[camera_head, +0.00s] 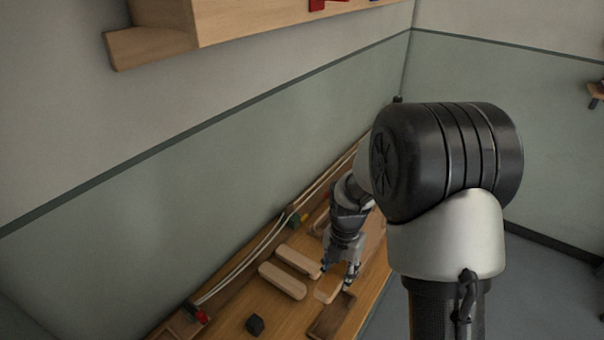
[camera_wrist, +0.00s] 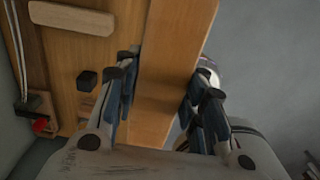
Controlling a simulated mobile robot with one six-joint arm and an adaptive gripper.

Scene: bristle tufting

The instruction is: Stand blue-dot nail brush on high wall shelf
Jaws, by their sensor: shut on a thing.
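My gripper (camera_head: 337,277) is low over the wooden bench, shut on a pale wooden block-shaped piece (camera_head: 327,291). In the wrist view this held piece (camera_wrist: 172,50) runs lengthwise between the fingers (camera_wrist: 163,82). I see no blue dot or bristles on it, so I cannot tell whether it is the blue-dot nail brush. Two similar wooden pieces lie beside it on the bench, one nearer (camera_head: 282,280) and one farther (camera_head: 298,261); no dots show on them. The wooden high wall shelf (camera_head: 240,18) is at the top of the head view, partly cut off.
A black cube (camera_head: 255,325) and a dark shallow tray (camera_head: 331,316) lie on the bench (camera_head: 230,308). A red knob (camera_head: 202,317), pale cables (camera_head: 262,245) and a green block (camera_head: 294,220) line its wall side. Red and blue items (camera_head: 326,4) show on the shelf.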

